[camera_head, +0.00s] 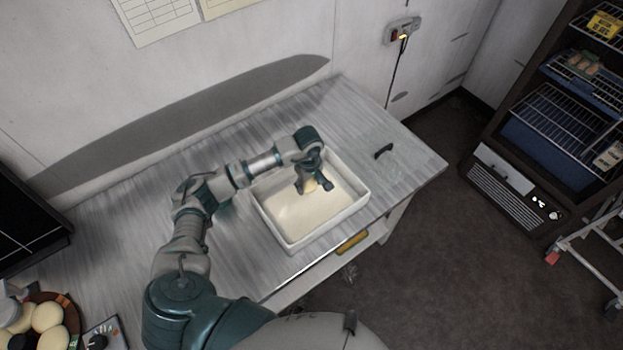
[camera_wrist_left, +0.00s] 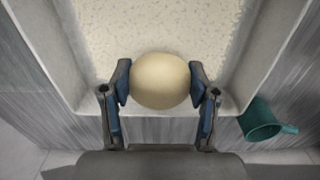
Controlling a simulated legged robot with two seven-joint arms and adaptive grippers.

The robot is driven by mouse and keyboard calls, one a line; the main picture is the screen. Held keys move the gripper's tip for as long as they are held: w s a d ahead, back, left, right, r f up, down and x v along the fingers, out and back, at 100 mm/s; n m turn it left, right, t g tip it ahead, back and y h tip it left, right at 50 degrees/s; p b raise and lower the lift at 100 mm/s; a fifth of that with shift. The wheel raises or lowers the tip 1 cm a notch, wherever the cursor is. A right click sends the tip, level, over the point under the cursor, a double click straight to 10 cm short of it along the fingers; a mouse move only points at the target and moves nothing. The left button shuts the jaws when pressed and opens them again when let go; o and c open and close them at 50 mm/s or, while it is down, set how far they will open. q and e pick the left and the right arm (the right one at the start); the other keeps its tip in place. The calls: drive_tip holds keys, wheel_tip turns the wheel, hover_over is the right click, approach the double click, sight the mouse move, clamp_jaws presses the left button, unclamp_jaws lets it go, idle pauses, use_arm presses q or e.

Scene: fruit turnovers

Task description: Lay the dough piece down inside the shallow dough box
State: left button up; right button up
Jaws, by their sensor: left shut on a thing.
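The dough piece (camera_head: 309,187) is a smooth, pale cream ball. It also shows large in the left wrist view (camera_wrist_left: 160,80). My left gripper (camera_head: 314,187) points down and is shut on it, with one blue finger pad on each side. The shallow dough box (camera_head: 295,215) is a white, open rectangular box on the grey table. The dough piece is over the box, within its walls in the head view. In the wrist view it overlaps the speckled pale floor near one wall. I cannot tell whether it touches the floor. My right gripper is not in view.
The grey table (camera_head: 130,222) is clear around most of the box. A dark curved handle-like thing (camera_head: 383,151) lies right of it. Several pale balls lie on a round tray at lower left. A rack (camera_head: 555,125) stands at right. A teal thing (camera_wrist_left: 265,120) shows beside the box.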

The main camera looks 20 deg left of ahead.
use_arm(q)
drive_tip(key=b, duration=0.2)
hover_over(310, 204)
drive_tip(key=f, duration=0.5)
drive_tip(key=shift+a, duration=0.2)
drive_tip(key=f, duration=0.1)
drive_tip(key=d+f+b, duration=0.1)
drive_tip(key=f, duration=0.1)
drive_tip(key=shift+f+b, duration=0.2)
drive_tip(key=shift+b, duration=0.1)
drive_tip(key=shift+f+b, duration=0.35)
drive_tip(key=shift+f, duration=0.25)
drive_tip(key=shift+a+f+b, duration=0.15)
drive_tip(key=shift+f+b, duration=0.05)
drive_tip(key=shift+b, duration=0.1)
drive_tip(key=shift+a, duration=0.3)
drive_tip(key=o, duration=1)
drive_tip(key=shift+c, duration=0.2)
drive_tip(key=o, duration=0.3)
drive_tip(key=shift+d, duration=0.15)
drive_tip(key=shift+o, duration=1.2)
drive_tip(key=shift+d, duration=0.15)
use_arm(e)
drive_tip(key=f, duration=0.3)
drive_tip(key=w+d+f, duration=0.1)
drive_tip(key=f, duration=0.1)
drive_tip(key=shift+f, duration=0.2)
